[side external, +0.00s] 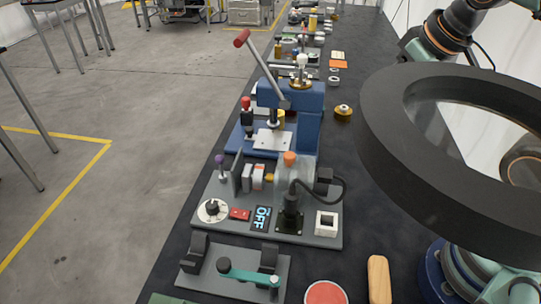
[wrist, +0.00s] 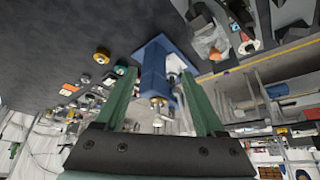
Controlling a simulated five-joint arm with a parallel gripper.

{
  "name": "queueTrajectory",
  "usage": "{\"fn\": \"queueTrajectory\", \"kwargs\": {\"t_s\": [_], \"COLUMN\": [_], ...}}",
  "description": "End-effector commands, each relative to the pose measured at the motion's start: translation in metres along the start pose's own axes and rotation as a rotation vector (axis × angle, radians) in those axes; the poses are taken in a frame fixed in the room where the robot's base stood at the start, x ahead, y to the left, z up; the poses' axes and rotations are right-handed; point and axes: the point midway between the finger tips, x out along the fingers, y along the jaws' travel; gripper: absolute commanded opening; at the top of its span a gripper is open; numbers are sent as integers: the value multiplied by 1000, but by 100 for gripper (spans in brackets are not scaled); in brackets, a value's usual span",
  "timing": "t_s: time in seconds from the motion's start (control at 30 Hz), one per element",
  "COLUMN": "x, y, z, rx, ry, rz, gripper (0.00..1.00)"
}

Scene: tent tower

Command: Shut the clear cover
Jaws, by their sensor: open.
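In the side view, what looks like the clear cover (side external: 306,172) is a faint see-through shape on a grey panel board (side external: 325,231). An orange knob (side external: 289,158) is at its upper edge. It seems to stand raised behind a black lever block (side external: 289,218), but its edges are hard to make out. My gripper (wrist: 165,80) shows in the wrist view with two green fingers wide apart and nothing held. A blue press (wrist: 153,72) appears beyond and between the fingers, apart from them. The gripper is not visible in the side view.
The blue press (side external: 305,105) with a red-tipped lever (side external: 260,66) stands behind the board. In front are a grey fixture with a teal handle (side external: 248,277), a red disc (side external: 326,293) and a wooden handle (side external: 379,279). A large dark ring (side external: 385,150) blocks the right side.

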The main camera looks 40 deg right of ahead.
Motion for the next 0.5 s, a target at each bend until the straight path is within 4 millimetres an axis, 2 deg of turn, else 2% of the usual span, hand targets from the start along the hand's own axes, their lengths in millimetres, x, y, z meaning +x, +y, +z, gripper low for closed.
{"fn": "queueTrajectory", "kwargs": {"t_s": [0.17,0.27,0.5], "x": [0,0,11], "y": [-4,-12,-53], "z": [-4,-14,-48], "rx": [-32,-110,-440], "ry": [-16,-57,-214], "rz": [-6,-21,-92], "gripper": [62,62,62]}}
